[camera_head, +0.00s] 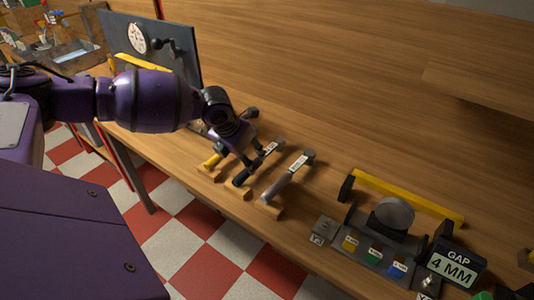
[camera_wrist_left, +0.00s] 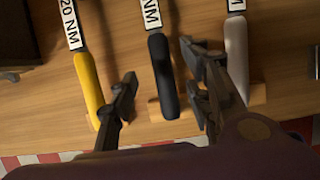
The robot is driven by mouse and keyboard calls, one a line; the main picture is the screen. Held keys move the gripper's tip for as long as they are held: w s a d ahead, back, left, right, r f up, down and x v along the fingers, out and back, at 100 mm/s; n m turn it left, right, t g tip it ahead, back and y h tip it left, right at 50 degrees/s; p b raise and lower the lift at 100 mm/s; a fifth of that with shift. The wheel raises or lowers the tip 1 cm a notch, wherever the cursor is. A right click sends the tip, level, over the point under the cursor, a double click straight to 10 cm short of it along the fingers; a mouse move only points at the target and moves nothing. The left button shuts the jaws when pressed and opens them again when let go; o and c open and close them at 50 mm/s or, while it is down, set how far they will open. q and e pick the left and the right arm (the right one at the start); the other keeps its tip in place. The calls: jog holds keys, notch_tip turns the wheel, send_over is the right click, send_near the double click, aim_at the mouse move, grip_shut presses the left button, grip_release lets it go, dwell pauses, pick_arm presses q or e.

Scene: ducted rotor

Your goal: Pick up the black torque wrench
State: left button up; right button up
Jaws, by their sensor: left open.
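The black torque wrench lies between the other two wrenches, with its black handle (camera_head: 240,181) toward the table's front edge. In the left wrist view its handle (camera_wrist_left: 162,75) and white NM label show. My left gripper (camera_head: 248,164) hangs over it, open and empty. In the left wrist view the gripper's two fingers (camera_wrist_left: 160,68) stand apart, one on each side of the black handle in the picture. I cannot tell how high they are above it. My right gripper is not in view.
A yellow-handled wrench (camera_wrist_left: 88,88) labelled 20 NM lies left of the black one, and a grey-handled wrench (camera_head: 278,185) lies right. Their handles rest on small wooden blocks. A fixture with a "GAP 4 MM" sign (camera_head: 452,263) stands farther right. A dark panel (camera_head: 183,50) stands behind my arm.

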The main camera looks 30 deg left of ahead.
aim_at(261, 162)
pick_arm(q)
jog(key=x, duration=0.2)
jog(key=shift+s+d+f, duration=0.1)
jog(key=shift+f, duration=0.3)
jog(key=x, duration=0.3)
jog(key=shift+w+f, duration=0.25)
jog(key=shift+f, duration=0.05)
jog(key=shift+w+f, duration=0.1)
jog(key=shift+f, duration=0.1)
jog(key=shift+c, duration=0.7)
jog(key=shift+r, duration=0.1)
grip_shut()
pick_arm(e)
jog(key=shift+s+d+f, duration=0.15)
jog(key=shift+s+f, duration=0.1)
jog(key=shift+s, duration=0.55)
